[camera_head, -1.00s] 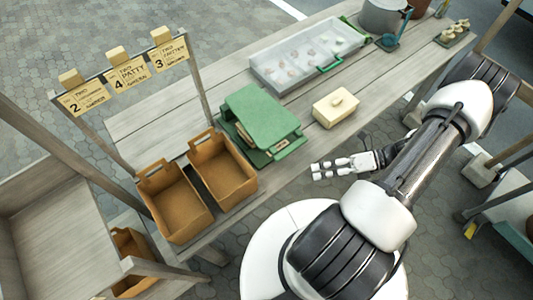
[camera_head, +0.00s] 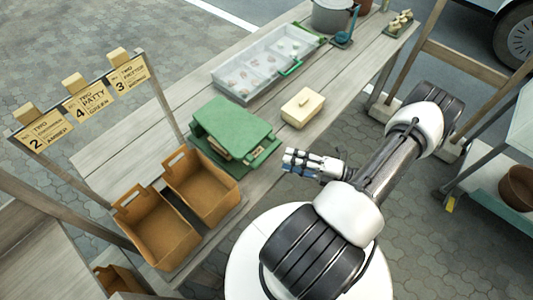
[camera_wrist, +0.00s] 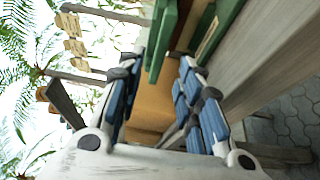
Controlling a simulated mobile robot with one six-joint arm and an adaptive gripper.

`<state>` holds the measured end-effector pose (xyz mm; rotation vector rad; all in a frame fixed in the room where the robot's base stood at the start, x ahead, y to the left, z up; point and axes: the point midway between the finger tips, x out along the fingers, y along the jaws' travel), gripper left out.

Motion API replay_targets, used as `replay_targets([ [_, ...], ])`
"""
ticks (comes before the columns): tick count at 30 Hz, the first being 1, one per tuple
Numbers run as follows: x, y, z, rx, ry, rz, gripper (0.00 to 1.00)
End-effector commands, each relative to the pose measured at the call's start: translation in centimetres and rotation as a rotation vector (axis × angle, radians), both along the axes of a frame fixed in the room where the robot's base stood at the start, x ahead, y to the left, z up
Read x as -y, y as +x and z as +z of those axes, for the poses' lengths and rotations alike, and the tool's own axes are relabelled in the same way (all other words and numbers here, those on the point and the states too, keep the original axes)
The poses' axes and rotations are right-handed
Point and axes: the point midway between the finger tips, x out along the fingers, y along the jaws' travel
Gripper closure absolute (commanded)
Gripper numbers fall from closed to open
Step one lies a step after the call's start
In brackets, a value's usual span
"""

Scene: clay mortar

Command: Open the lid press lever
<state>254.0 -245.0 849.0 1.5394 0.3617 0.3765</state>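The green press (camera_head: 232,127) stands on the wooden table in the head view, with its broad lid lying over its base. Its base (camera_head: 262,154) shows at the front edge. I cannot clearly make out a separate lever. Green parts of the press (camera_wrist: 167,35) also show upright at the top of the wrist view. My gripper (camera_head: 290,162) is at the table's front edge, to the right of the press and apart from it. In the wrist view my gripper (camera_wrist: 160,95) has its blue-padded fingers spread, with nothing held between them.
Two brown bins (camera_head: 203,188) stand left of the press. A cream lidded box (camera_head: 302,108) sits to its right, with a clear tray (camera_head: 262,70) behind. A sign rack (camera_head: 88,100) rises at the left. The table is bare between box and press.

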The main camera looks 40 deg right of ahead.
Motion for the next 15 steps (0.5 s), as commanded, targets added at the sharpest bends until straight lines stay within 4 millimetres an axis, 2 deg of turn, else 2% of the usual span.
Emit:
replay_targets([
  [1, -0.7, 1.1, -0.1, 0.0, 0.001, 0.006, 0.67],
  [6, -2.2, 4.2, 0.0, 0.001, 0.0, 0.006, 0.67],
  [12, -3.5, 6.7, 0.0, 0.0, 0.0, 0.003, 0.67],
  [15, -3.8, 7.4, 0.0, 0.0, -0.001, 0.002, 0.67],
])
